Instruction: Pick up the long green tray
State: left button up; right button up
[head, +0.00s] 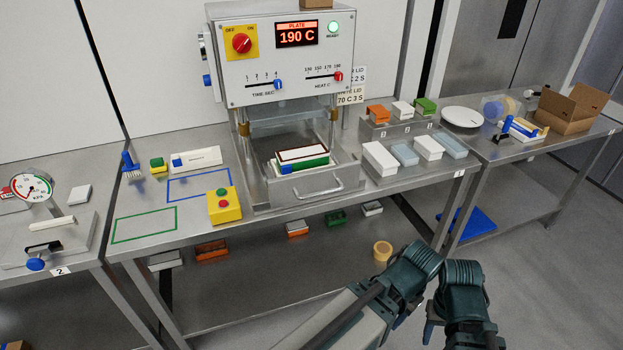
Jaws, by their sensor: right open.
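A long green piece (313,163), which looks like the green tray, lies in the press drawer (318,187). It is in a stack, under a white piece with a brown rim (303,153) and above a blue-edged one, so only its side shows. A small green block (425,105) also sits on the raised stand at the right. My right gripper (461,300) is at the lower right, in front of the bench and well away from the stack. It is open and empty; its fingertips are hard to make out. My left gripper is out of view.
The press (284,62) stands over the drawer, whose handle (325,187) faces front. A yellow button box (224,205) is left of it. White and blue-grey boxes (429,147) stand to its right. Green and blue outlines mark bare bench at left.

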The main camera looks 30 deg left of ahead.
aim_at(315, 154)
jog(key=i+l+u, duration=0.1)
jog(key=u, duration=0.75)
jog(key=i+l+u, duration=0.2)
jog(key=l, duration=0.15)
jog(key=i+l+u, duration=0.2)
jog(key=l, duration=0.15)
jog(key=l+u, duration=0.25)
jog(key=i+l+u, duration=0.2)
jog(key=l, duration=0.3)
jog(key=i+l, duration=0.1)
jog(key=l, duration=0.85)
jog(key=l+u, duration=0.1)
jog(key=l, duration=0.85)
jog(key=i, duration=0.05)
